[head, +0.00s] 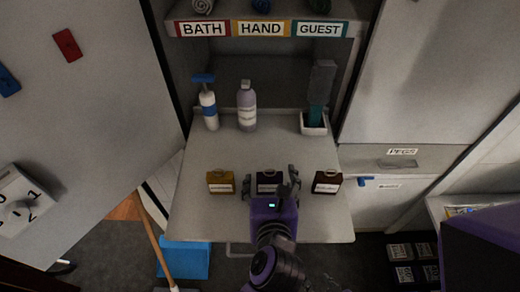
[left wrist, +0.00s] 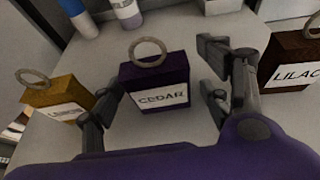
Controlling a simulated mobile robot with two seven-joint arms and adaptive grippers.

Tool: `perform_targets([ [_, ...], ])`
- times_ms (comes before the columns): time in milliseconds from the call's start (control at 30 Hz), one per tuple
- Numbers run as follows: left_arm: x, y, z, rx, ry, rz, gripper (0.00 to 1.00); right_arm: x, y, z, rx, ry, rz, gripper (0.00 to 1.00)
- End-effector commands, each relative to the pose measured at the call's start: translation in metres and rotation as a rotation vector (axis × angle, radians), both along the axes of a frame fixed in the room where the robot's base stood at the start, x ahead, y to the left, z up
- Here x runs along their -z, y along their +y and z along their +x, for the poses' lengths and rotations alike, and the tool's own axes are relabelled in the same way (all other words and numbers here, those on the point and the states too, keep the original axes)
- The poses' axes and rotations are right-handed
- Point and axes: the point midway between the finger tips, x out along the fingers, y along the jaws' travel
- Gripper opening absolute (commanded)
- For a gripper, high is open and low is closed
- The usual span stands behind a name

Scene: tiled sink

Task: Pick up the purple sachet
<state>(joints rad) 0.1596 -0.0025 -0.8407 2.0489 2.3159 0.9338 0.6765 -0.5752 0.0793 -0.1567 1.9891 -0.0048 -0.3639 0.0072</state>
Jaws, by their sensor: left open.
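The purple sachet (head: 266,176) stands on the pale shelf board, between two other sachets. In the left wrist view the purple sachet (left wrist: 155,72) is a dark purple block with a ring on top and a white label reading CEDAR. My left gripper (head: 270,184) is open, with its fingers spread to either side of the purple sachet. In the left wrist view, gaps show between the fingers and the sachet, and nothing is gripped. In the head view the gripper hides the sachet's lower part. My right gripper is not in view.
A yellow-brown sachet (head: 220,182) stands to the left and a dark brown sachet (head: 327,182), labelled LILAC, to the right. A blue-and-white pump bottle (head: 209,108), a lilac bottle (head: 246,108) and a brush holder (head: 314,124) stand behind. The board between the rows is clear.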

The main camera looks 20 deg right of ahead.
Motion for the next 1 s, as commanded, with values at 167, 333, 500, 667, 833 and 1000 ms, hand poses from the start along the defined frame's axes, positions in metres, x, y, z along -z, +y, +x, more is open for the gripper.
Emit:
perform_targets([
  [167,0.001,0.001,0.001,0.001,-0.001,-0.001,0.7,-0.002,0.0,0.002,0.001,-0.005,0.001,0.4],
  [333,0.0,0.001,0.001,0.0,-0.001,0.0,0.61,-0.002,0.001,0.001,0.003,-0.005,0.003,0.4],
  [500,0.0,0.001,0.001,0.0,-0.001,0.0,0.39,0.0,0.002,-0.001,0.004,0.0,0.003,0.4],
  [667,0.0,0.001,0.001,0.0,-0.001,0.0,0.23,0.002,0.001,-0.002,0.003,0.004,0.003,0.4],
  [833,0.0,0.001,0.001,0.0,-0.001,0.0,0.23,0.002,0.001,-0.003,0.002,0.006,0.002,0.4],
  [1000,-0.018,0.0,0.001,-0.002,-0.004,-0.005,0.23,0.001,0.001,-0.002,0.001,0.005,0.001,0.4],
])
